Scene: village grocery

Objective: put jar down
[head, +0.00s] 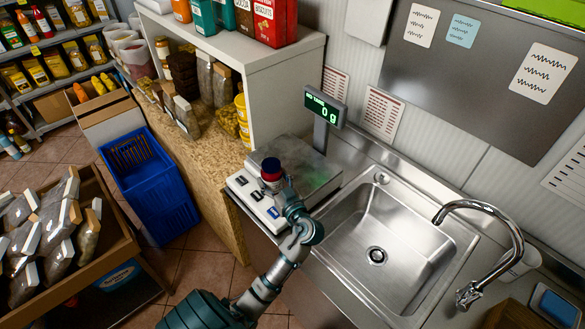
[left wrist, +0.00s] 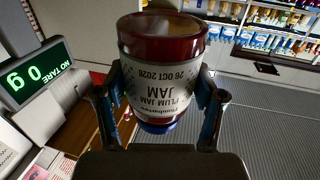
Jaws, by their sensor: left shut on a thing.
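The jam jar (head: 271,174) is small, with dark red contents, a pale label and a dark blue lid. In the head view it appears upright in front of the scale's (head: 315,170) plate. My left gripper (head: 279,186) is shut around it. The left wrist view shows the plum jam jar (left wrist: 162,75) between both fingers of the left gripper (left wrist: 160,105), its label upside down in that picture. The scale display (head: 324,108) reads 0 g. The gap between jar and scale cannot be judged. My right gripper is not in view.
A steel sink (head: 375,235) with a curved tap (head: 490,215) lies right of the scale. A white shelf unit (head: 240,50) with tins on top stands behind left. A blue crate (head: 150,185) and a crate of bags (head: 75,265) stand at left.

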